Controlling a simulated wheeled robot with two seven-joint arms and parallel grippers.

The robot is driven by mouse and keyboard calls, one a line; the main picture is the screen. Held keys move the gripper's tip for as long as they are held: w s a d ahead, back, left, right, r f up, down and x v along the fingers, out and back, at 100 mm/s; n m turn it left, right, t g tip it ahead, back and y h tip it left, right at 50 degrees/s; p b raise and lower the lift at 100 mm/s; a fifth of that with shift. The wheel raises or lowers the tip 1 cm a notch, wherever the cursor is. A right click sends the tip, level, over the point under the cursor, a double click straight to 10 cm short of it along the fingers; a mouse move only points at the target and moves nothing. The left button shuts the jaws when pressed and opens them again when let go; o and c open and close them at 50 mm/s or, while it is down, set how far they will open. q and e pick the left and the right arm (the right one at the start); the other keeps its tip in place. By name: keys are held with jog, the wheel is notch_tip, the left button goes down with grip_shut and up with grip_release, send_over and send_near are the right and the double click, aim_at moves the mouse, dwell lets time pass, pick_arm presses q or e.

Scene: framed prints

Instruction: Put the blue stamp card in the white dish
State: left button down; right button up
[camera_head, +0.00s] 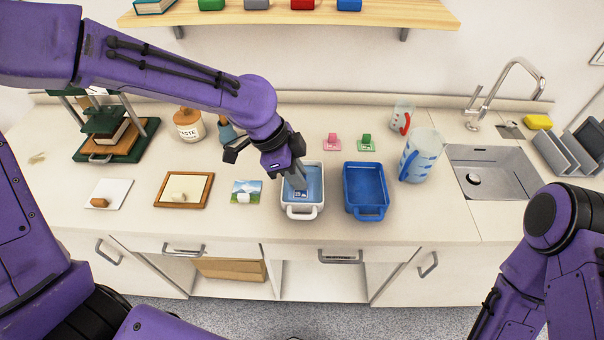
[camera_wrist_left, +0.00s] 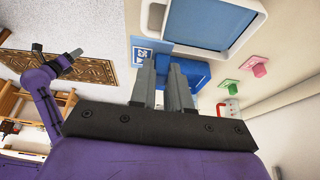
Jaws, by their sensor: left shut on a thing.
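My left gripper (camera_head: 296,178) reaches down over the white dish (camera_head: 302,212), shut on the blue stamp card (camera_head: 300,193). The card shows at the fingertips, within the dish's outline in the head view; I cannot tell whether it touches the floor. The dish, pale-rimmed with a blue inside, also shows there (camera_wrist_left: 240,42). My right gripper (camera_wrist_left: 56,56) is small at the left of the wrist view; its opening is unclear.
A blue dish (camera_head: 366,211) stands just right of the white one. Pink (camera_head: 332,143) and green (camera_head: 366,144) stamp cards lie behind.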

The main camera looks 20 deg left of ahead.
pick_arm(q)
jog(key=w+f, duration=0.2)
jog(key=w+a+f, duration=0.1)
jog(key=w+f, duration=0.1)
jog(key=w, duration=0.1)
jog(key=w+f+p, duration=0.1)
jog(key=w+f, duration=0.1)
jog(key=w, duration=0.1)
jog(key=shift+a+f, duration=0.35)
jog(key=shift+a, duration=0.05)
jog(key=shift+w+f, duration=0.1)
jog(key=shift+f, duration=0.2)
notch_tip(320, 180, down, 3)
jog(key=shift+a+f+p, duration=0.1)
jog(key=shift+p, duration=0.75)
jog(key=shift+f, duration=0.15)
pick_arm(e)
jog(key=r, duration=0.2)
jog(key=shift+w+r, duration=0.35)
jog(key=shift+r, duration=0.05)
pick_arm(q)
jog(key=c, duration=1.1)
grip_release()
jog(key=shift+r, duration=0.2)
jog(key=b+v, duration=0.2)
jog(key=v, duration=0.9)
jog(key=shift+r, duration=0.4)
pick_arm(e)
jog(key=shift+f, duration=0.95)
